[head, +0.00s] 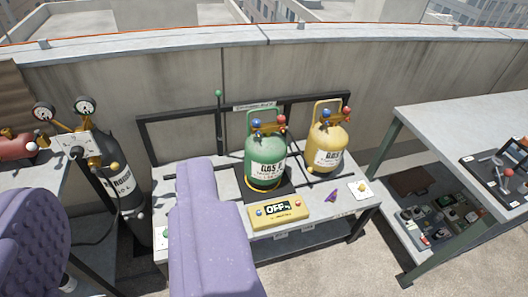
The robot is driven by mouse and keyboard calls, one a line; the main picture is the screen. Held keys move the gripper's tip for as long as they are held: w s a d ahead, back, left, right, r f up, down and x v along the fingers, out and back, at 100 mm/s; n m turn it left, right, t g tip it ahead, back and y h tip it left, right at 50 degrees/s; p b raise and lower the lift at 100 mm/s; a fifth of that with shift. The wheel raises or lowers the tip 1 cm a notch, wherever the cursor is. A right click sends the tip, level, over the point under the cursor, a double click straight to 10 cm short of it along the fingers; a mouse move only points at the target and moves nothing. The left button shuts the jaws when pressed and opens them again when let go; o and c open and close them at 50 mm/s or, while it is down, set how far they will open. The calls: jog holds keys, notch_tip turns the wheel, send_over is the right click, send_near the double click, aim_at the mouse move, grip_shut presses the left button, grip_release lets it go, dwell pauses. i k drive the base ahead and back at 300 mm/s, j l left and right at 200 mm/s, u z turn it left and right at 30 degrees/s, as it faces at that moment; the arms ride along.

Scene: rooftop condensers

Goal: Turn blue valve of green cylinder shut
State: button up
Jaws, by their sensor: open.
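The green cylinder (265,160) stands upright on a dark pad on the grey bench, with a handle frame on top. Its blue valve (257,124) is at the left of its top, beside a red valve (282,119). How far the blue valve is turned cannot be told. My gripper (130,180) shows as two purple jaws, one dimpled at the lower left and one at the lower middle. It is open, with a wide gap between the jaws and nothing held. It is left of the green cylinder, apart from it. The right jaw hides part of the bench.
A yellow cylinder (327,148) with blue and red valves stands close on the right. A yellow box (278,212) reading OFF lies in front. A black nitrogen cylinder (125,190) with gauges stands left. Another table (450,120) is at right. A wall (190,95) runs behind.

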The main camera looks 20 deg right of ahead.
aim_at(256, 123)
jog(key=i+l+z, duration=0.1)
jog(key=i+l, duration=0.25)
jog(key=i+l+z, duration=0.1)
jog(key=i+l, duration=0.25)
jog(key=i, duration=0.15)
jog(key=i+l+z, duration=0.1)
jog(key=i+l, duration=0.2)
jog(key=i, duration=0.15)
jog(key=i+l+z, duration=0.1)
jog(key=i+l, duration=0.2)
jog(key=i, duration=0.15)
jog(key=i+l+z, duration=0.1)
jog(key=i, duration=0.35)
jog(key=l, duration=0.1)
